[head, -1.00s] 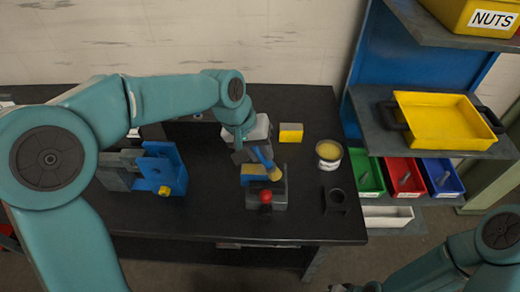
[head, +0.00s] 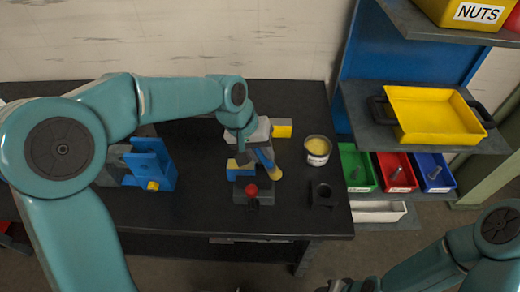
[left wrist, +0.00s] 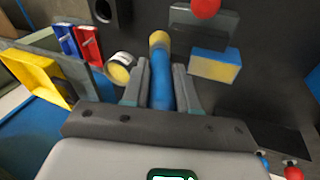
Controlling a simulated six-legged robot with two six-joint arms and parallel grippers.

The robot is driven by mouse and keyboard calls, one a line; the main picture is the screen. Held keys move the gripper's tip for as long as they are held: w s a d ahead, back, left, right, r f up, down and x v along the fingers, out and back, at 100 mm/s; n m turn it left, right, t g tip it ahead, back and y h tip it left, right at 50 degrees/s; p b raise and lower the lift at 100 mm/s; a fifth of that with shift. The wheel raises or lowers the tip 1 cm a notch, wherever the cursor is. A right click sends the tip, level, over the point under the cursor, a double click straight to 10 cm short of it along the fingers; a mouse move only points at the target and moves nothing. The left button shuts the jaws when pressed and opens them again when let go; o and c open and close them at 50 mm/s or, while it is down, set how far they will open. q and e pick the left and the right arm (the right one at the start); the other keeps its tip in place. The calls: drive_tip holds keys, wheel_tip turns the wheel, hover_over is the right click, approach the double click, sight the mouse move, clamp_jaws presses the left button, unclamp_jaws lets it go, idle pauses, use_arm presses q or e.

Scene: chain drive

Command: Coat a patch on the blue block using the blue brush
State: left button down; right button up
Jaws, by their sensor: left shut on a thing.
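My left gripper (head: 258,148) is shut on the blue brush (head: 266,160), with yellowish bristles pointing down. In the left wrist view the brush (left wrist: 161,80) lies between both fingers (left wrist: 160,95). The blue block (head: 241,174) sits just left of the bristles in the head view, partly hidden by my gripper. A yellow area covers part of it. In the left wrist view the block (left wrist: 215,54) stands right of the brush, with a visible gap from the bristles. My right gripper (head: 348,286) is barely visible at the bottom edge; its jaws are unclear.
An open can with yellow contents (head: 317,150) stands right of the brush. A red knob (head: 251,189) is in front of the block. A blue bracket (head: 152,165) is left. A dark ring part (head: 323,194) is near the front edge.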

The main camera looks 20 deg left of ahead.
use_arm(q)
drive_tip(key=shift+w+d+r+p, duration=0.1)
drive_tip(key=shift+d+r+p, duration=0.05)
drive_tip(key=shift+r+p, duration=0.15)
drive_tip(key=v, duration=0.1)
drive_tip(key=p+v, duration=0.1)
drive_tip(key=v, duration=0.3)
drive_tip(key=shift+w+d+r, duration=0.1)
drive_tip(key=shift+w+d, duration=0.1)
drive_tip(key=shift+d, duration=0.15)
drive_tip(key=shift+r+p, duration=0.3)
drive_tip(key=shift+p, duration=0.05)
drive_tip(key=shift+w+d+r+p, duration=0.2)
drive_tip(key=shift+d+r+p, duration=0.15)
drive_tip(key=shift+r+p, duration=0.4)
drive_tip(key=shift+a+r, duration=0.1)
drive_tip(key=shift+r, duration=0.25)
drive_tip(key=shift+p+v, duration=0.85)
drive_tip(key=shift+r, duration=0.3)
drive_tip(key=shift+d+r, duration=0.1)
drive_tip(key=shift+d, duration=0.1)
drive_tip(key=shift+w, duration=0.25)
drive_tip(key=shift+s+a, duration=0.15)
drive_tip(key=shift+s, duration=0.05)
